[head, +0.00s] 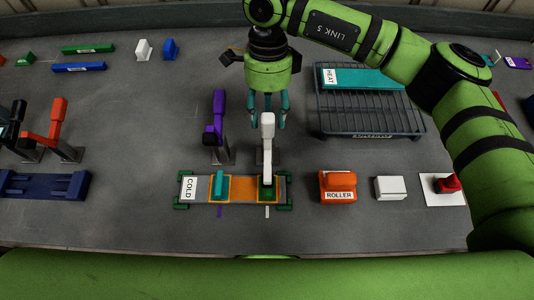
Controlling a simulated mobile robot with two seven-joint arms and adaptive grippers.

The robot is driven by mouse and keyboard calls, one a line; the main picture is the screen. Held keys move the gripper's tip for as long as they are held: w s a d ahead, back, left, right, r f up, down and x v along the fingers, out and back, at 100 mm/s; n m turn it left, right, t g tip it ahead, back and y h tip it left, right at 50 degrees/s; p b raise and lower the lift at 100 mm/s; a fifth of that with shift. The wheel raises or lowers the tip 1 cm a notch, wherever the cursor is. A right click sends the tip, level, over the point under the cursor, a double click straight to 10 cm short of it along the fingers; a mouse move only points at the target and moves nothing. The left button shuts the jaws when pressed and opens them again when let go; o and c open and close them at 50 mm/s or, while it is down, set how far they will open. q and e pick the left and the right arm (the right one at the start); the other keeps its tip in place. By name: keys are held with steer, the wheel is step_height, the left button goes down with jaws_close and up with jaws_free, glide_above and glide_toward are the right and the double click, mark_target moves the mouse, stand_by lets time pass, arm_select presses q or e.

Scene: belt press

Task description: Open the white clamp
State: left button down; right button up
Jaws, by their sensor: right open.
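The white clamp (267,147) stands behind the cold plate (236,183). Its handle points up and away, and its lower end reaches a dark green block on the right part of the plate. My right gripper (267,116) is open, pointing down, with its teal fingers on either side of the top of the white handle. I cannot tell whether the fingers touch it. The purple clamp (217,125) stands just left of the white one. My left gripper is not in view.
An orange roller (338,187), a white block (390,188) and a red item (447,184) on a white pad lie to the right. The heat plate (365,78) rests on a wire rack (372,119). Red and black clamps (52,130) stand at the left.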

steer(key=w+f+b, duration=0.3)
steer(key=w+b, duration=0.3)
steer(key=shift+w+f, duration=0.2)
steer(key=shift+w, duration=0.05)
stand_by(1.1)
stand_by(0.5)
steer(key=p+v, duration=0.3)
steer(key=v, duration=0.4)
stand_by(0.4)
stand_by(0.5)
